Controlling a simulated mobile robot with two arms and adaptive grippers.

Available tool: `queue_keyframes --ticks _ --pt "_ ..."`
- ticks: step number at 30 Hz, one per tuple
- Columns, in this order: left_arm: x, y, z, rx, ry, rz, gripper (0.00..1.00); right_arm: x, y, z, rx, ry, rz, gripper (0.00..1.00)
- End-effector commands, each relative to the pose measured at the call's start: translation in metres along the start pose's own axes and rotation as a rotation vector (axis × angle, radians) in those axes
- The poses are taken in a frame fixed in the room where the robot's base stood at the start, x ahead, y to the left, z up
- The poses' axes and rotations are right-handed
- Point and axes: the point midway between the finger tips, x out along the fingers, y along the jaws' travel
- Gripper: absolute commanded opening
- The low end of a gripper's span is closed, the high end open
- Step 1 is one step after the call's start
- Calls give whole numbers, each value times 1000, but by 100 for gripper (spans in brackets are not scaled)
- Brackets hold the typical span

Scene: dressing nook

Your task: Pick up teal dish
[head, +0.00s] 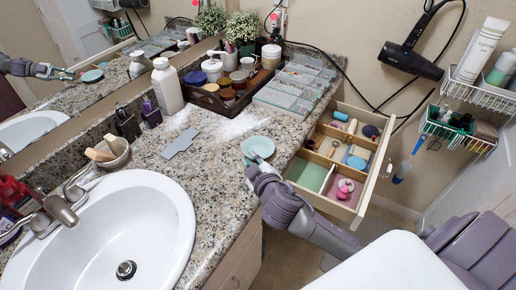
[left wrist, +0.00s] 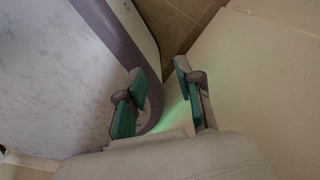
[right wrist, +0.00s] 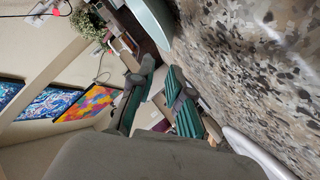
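The teal dish (head: 258,147), small, round and shallow, sits on the speckled stone counter near its front edge, between the sink and the open drawer. My right gripper (head: 257,164) is low over the counter edge, at the near side of the dish. In the right wrist view the dish (right wrist: 150,20) shows as a pale teal curve at the top, just beyond the fingertips. The fingers of the right gripper (right wrist: 160,72) are apart with nothing visible between them. My left gripper (left wrist: 158,82) is open and empty, away from the counter; the head view does not show it.
An open drawer (head: 352,206) with divided compartments juts out right of the dish. A sink (head: 165,215) lies to the left. A grey flat piece (head: 181,142), a dark tray (head: 205,99) of jars and clear boxes (head: 262,103) stand behind.

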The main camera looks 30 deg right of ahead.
Motion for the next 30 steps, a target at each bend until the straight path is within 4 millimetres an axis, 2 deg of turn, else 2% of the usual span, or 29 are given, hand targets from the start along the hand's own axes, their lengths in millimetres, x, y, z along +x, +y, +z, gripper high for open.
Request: queue_keyframes --ticks 3,8,18,26,27,30 --pt "1 0 -1 0 2 0 35 16 0 0 0 0 1 17" --pt "1 0 -2 0 3 0 35 25 0 1 0 -1 0 17" --pt "1 0 -2 0 2 0 35 70 -1 6 0 -1 0 17" --pt "1 0 -2 0 2 0 35 73 -2 6 0 -1 -2 17" --pt "1 0 -2 0 2 0 35 73 -2 6 0 -1 -1 15" --pt "1 0 -2 0 2 0 35 73 -2 6 0 -1 -1 0"
